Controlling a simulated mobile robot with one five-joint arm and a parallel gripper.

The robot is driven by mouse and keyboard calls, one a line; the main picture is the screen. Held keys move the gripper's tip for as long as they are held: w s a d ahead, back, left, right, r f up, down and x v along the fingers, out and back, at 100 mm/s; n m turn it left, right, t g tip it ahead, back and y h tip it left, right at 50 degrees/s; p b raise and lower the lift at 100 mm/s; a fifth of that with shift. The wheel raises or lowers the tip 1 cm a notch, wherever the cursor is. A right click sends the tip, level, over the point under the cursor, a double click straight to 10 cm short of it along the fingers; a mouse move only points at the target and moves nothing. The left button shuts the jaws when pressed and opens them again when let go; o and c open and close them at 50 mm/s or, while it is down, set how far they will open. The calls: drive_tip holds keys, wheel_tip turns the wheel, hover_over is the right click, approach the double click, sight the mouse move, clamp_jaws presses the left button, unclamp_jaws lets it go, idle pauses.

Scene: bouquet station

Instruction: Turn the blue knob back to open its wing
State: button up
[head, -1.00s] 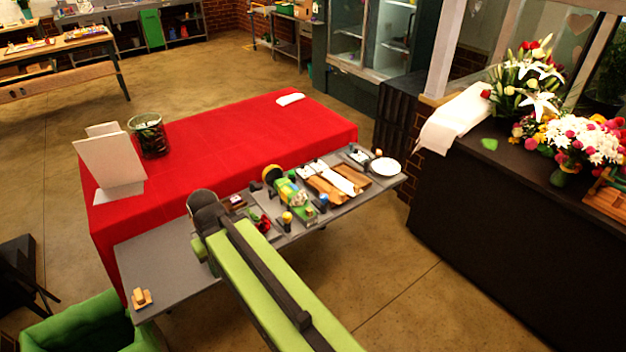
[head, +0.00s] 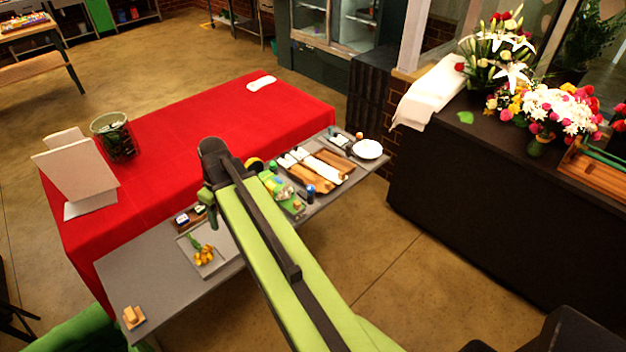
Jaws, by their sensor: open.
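A small blue-topped piece (head: 310,190) stands on the grey table (head: 130,270), right of my arm; it looks like the blue knob, but is too small to be sure. I cannot make out its wing or how it is turned. My gripper (head: 213,222) hangs down at the end of my arm, left of that piece and well apart from it. It is above the table near a pale board with yellow flowers (head: 203,250). Its fingers are small and dark, and I see nothing held in them. My arm hides part of the table's middle.
A small dark box (head: 188,217) with a blue item lies left of my gripper. A green packet (head: 275,186), wooden trays (head: 308,176) and a white plate (head: 367,149) are to the right. A red-covered table (head: 190,120) lies behind. Wooden blocks (head: 133,316) sit front left.

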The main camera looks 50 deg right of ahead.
drive_tip(key=s+d+r+n+t+y+p, duration=0.1)
drive_tip(key=d+r, duration=0.1)
drive_tip(key=d, duration=0.7)
drive_tip(key=d+r+n+p, duration=0.1)
drive_tip(key=d+r+p, duration=0.15)
drive_tip(key=d, duration=0.65)
drive_tip(key=n+t+p, duration=0.2)
drive_tip(key=n, duration=0.2)
approach(311, 187)
drive_tip(key=shift+y, duration=0.3)
drive_tip(key=b+x, duration=0.3)
drive_tip(key=b, duration=0.2)
drive_tip(key=b+x, duration=0.3)
drive_tip(key=b, duration=0.2)
drive_tip(key=b+x, duration=0.2)
drive_tip(key=b, duration=0.4)
drive_tip(key=shift+d+f, duration=0.15)
drive_tip(key=shift+f, duration=0.35)
drive_tip(key=shift+r, duration=0.1)
